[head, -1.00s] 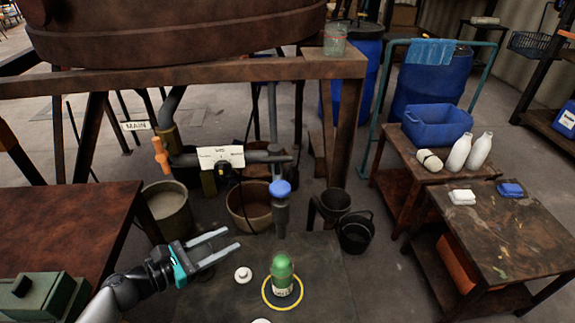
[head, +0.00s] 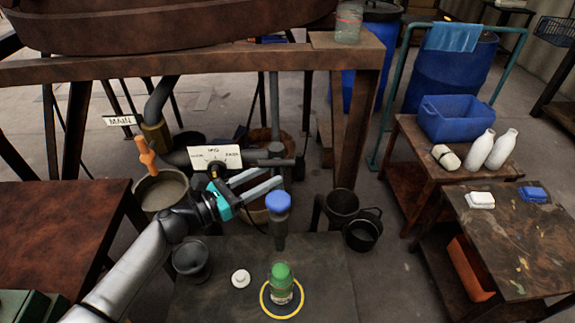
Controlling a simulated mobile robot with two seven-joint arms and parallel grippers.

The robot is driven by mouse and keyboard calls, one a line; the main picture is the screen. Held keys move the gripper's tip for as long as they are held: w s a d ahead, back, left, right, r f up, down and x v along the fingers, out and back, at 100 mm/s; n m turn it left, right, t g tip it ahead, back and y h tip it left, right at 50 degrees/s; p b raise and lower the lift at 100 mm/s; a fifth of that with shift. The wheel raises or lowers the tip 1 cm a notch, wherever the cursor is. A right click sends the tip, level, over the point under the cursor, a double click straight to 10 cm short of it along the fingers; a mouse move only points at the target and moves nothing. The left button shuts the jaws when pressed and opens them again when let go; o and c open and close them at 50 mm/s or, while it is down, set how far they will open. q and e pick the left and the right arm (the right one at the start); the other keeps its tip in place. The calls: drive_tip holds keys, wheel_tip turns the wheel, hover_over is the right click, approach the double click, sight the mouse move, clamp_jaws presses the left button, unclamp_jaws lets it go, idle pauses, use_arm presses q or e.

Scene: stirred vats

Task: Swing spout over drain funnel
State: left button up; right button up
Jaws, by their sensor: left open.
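The grey spout (head: 280,235) with a blue cap (head: 278,202) stands upright at the end of the pipework, above the dark table's far edge. My left gripper (head: 268,178) is open and empty. Its fingers reach right, just behind and above the blue cap in the picture; I cannot tell whether they touch it. A dark funnel-like vessel (head: 191,258) is left of the spout, below my left wrist. Another dark open vessel (head: 342,206) is to the right; I cannot tell which is the drain funnel. My right gripper is out of view.
A green-capped bottle (head: 281,284) stands inside a yellow ring on the dark table (head: 335,280), in front of the spout. A white disc (head: 241,278) lies beside it. A black bucket (head: 362,233) stands right.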

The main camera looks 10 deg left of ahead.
sight(287, 166)
use_arm(q)
drive_tip(key=x, duration=0.6)
drive_tip(key=shift+w+d+b, duration=0.15)
drive_tip(key=shift+w+b, duration=0.05)
drive_tip(key=shift+b, duration=0.15)
clamp_jaws()
idle(1.1)
